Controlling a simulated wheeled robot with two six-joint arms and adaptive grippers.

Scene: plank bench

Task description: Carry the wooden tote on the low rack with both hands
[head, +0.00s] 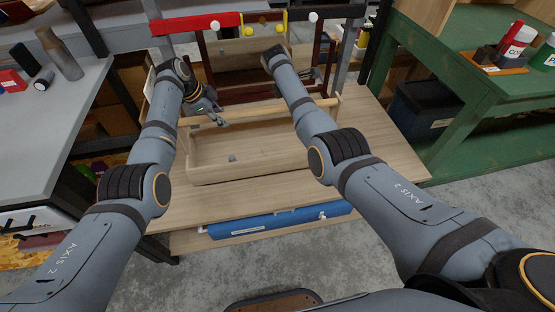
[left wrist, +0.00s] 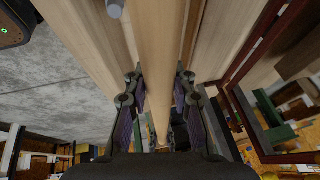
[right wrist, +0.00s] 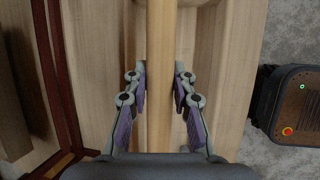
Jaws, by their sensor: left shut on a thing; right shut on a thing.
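The wooden tote (head: 240,172) is a long, pale open box with a round bar handle (head: 262,109) along its top. It is over the plank bench (head: 375,150); I cannot tell whether its base touches the planks. My left gripper (head: 216,115) is shut on the left part of the handle. In the left wrist view its fingers (left wrist: 157,95) lie on both sides of the bar (left wrist: 155,40). My right gripper is shut on the right part of the handle, mostly behind my arm in the head view. Its fingers (right wrist: 160,88) flank the bar (right wrist: 161,35) in the right wrist view.
A small grey object (head: 232,158) is inside the tote. A dark red frame (head: 203,62) stands behind it. A blue case (head: 275,223) lies on the shelf below the bench front. A grey table (head: 50,125) is at left, a green bench (head: 450,90) at right.

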